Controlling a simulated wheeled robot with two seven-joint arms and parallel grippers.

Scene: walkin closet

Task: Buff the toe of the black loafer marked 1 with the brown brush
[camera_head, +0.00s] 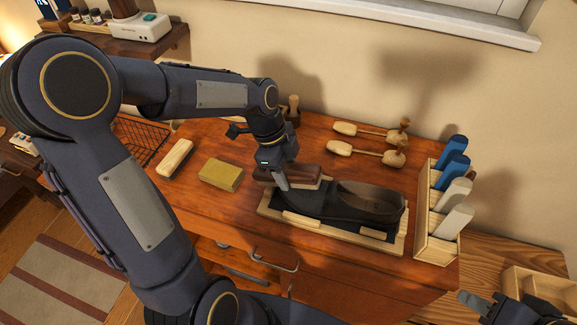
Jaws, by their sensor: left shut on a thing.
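A single black loafer (370,204) lies in a shallow wooden tray with a dark lining (398,242), its toe to the left and its opening to the right. No number shows on it.
A tan brush (175,158) and a yellow block (221,174) lie left on the wooden dresser top (200,208). Wooden shoe trees (365,152) lie at the back. A rack (436,246) with blue and cream items stands right. A wire basket (140,138) is far left.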

